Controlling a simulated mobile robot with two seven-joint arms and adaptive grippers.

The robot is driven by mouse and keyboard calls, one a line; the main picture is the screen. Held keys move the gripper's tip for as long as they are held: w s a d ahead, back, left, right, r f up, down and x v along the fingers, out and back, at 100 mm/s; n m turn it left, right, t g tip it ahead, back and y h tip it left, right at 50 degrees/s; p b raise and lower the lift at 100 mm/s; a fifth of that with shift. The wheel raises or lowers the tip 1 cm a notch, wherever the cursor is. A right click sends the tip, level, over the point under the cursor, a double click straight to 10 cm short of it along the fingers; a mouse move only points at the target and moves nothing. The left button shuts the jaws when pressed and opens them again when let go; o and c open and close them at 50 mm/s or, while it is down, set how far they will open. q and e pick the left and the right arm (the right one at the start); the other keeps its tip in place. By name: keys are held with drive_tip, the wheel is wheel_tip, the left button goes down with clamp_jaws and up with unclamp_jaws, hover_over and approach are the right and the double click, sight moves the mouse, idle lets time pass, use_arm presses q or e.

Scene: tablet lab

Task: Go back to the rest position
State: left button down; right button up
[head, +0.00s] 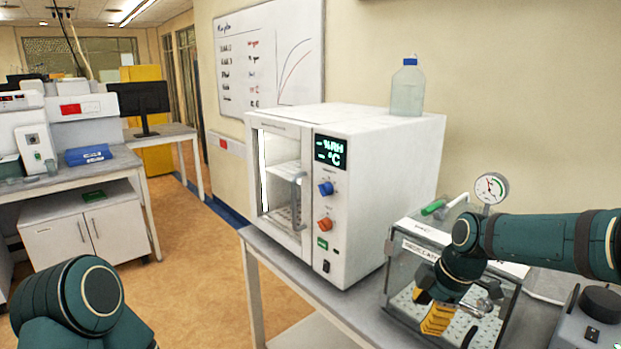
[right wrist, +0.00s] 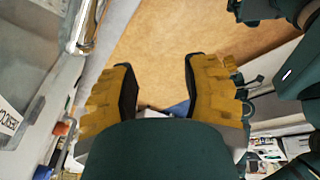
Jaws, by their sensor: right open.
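My right gripper (head: 438,318) has yellow ribbed fingers and hangs in front of the clear desiccator box (head: 400,307) at the lower right of the head view. In the right wrist view the right gripper (right wrist: 157,75) is open, its two fingers well apart. Nothing is held between them, and brown floor shows beyond. My right arm reaches in from the right edge, across the top of the box. Only a teal joint of my left arm shows at the lower left of the head view; the left gripper is out of view.
A white climate chamber (head: 390,190) stands on the bench left of the box, with a bottle (head: 407,90) on top. A round gauge (head: 491,188) rises above the box. A dark-knobbed device (head: 590,325) sits at the right edge. Open floor (head: 200,260) lies left of the bench.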

drive_tip(key=s+a+f+m+y, duration=0.1)
drive_tip(key=a+f+m, duration=0.25)
drive_tip(key=f, duration=0.55)
drive_tip(key=s+a+f+m, duration=0.2)
drive_tip(key=a+f+m, duration=0.15)
drive_tip(key=f, duration=0.55)
drive_tip(key=s+a+f+m, duration=0.2)
drive_tip(key=s+f+m, duration=0.4)
drive_tip(key=f, duration=0.1)
drive_tip(key=s+a+f+m, duration=0.3)
drive_tip(key=s+f+m, duration=0.3)
drive_tip(key=s, duration=0.1)
drive_tip(key=shift+s+a+f, duration=0.25)
drive_tip(key=shift+s+f, duration=0.05)
drive_tip(key=shift+f, duration=0.05)
